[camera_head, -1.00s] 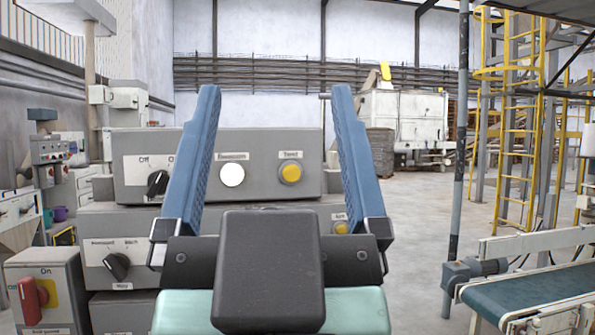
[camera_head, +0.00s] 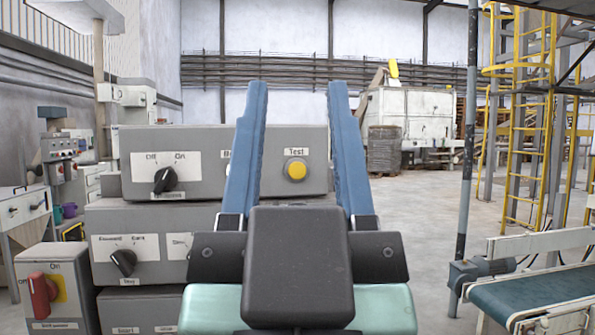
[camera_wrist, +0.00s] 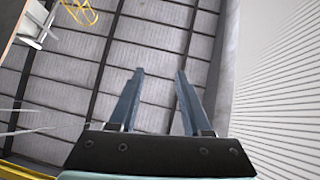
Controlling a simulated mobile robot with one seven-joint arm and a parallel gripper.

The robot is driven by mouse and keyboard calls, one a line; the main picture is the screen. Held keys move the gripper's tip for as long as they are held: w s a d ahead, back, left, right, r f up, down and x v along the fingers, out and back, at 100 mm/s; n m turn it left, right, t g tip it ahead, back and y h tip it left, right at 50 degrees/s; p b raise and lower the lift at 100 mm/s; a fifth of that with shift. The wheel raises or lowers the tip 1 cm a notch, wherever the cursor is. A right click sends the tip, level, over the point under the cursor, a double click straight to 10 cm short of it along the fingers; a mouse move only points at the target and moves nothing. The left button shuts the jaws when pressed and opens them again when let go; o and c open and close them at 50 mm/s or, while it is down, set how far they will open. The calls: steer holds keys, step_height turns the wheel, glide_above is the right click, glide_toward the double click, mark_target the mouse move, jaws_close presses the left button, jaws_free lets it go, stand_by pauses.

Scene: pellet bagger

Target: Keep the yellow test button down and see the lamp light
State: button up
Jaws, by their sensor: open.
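The yellow test button (camera_head: 296,169) is a round button in a dark ring under a "Test" label, on the top grey control box (camera_head: 215,190). In the head view it shows between the fingers of my gripper (camera_head: 297,88). My gripper is open and empty, its fingers pointing away from me; I cannot tell how far they are from the button. The lamp is hidden behind the left finger; only an edge of its label shows. The wrist view shows my gripper (camera_wrist: 160,76) against wall and ceiling, with no button.
A black rotary knob (camera_head: 165,180) is on the left of the top box. A lower grey box (camera_head: 140,216) has another knob. A box with a red switch (camera_head: 42,294) stands lower left. A conveyor (camera_head: 540,290) is at lower right, with open floor beyond.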

jaws_close()
stand_by(1.3)
